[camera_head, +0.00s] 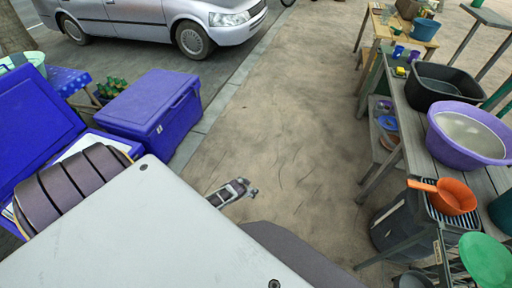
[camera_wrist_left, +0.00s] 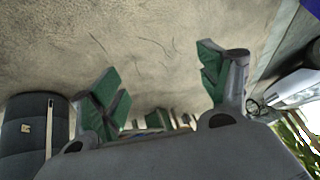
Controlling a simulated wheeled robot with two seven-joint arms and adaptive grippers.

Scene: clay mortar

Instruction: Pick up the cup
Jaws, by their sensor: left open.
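I cannot tell which is the task's cup. My left gripper (camera_head: 243,188) shows small in the middle of the head view, over bare ground and well left of the bench. In the left wrist view its green-padded fingers (camera_wrist_left: 160,68) are spread apart with only sandy ground between them. No cup is seen in the wrist view. My right gripper is not in view.
A dark bin (camera_head: 400,225) stands below. A blue cooler (camera_head: 150,105) is at left, a silver car (camera_head: 165,20) behind. The middle ground is clear.

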